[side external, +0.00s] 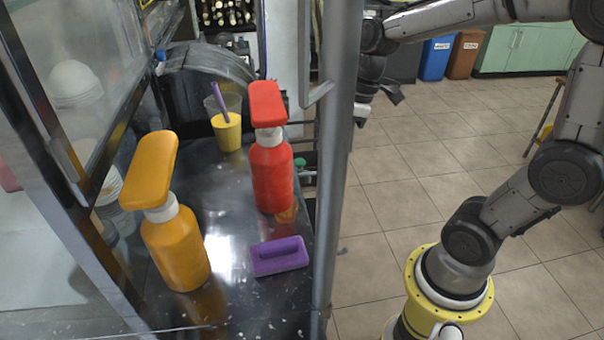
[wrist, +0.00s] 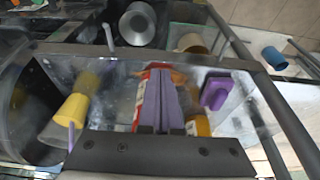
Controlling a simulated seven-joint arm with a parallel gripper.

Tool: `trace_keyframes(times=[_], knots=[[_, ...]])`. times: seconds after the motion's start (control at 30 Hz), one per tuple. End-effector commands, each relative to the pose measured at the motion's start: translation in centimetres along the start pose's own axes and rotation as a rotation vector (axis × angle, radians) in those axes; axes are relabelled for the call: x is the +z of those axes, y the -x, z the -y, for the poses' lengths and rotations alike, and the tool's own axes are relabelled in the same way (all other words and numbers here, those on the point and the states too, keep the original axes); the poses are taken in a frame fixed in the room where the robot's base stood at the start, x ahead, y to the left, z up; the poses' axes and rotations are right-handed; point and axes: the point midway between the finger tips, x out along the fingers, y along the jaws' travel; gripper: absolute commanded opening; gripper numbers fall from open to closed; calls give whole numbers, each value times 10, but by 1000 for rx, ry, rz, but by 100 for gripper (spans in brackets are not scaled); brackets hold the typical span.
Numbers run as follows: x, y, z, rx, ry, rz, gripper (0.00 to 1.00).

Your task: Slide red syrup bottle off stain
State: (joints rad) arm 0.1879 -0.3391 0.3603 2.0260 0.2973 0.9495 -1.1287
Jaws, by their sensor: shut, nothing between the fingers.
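The red syrup bottle (side external: 271,178) stands upright on the dark, shiny counter, near its right edge. In the wrist view the red bottle (wrist: 140,92) is largely hidden behind my fingers. An orange-brown patch (side external: 289,212) shows at its base; I cannot tell whether it is a stain or a reflection. My gripper (side external: 393,92) is beyond the grey post, to the right of the bottle and apart from it. In the wrist view my gripper (wrist: 160,75) has its fingers together and empty.
An orange bottle (side external: 175,248) stands at the front left of the counter. A purple block with a handle (side external: 279,256) lies in front of the red bottle. A yellow cup (side external: 227,131) with a purple stick stands behind. The grey post (side external: 338,150) rises along the counter's right side.

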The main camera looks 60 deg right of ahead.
Motion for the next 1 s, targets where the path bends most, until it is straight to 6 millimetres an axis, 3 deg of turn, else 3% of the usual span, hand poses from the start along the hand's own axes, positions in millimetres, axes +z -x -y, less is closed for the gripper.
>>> trace_keyframes(times=[0.27,0.4,0.53,1.0], knots=[[1,-55,1,-4,1,4,0],[-23,-58,1,0,6,0,0],[-34,-61,0,1,4,1,0],[-40,-62,0,1,2,0,0]])
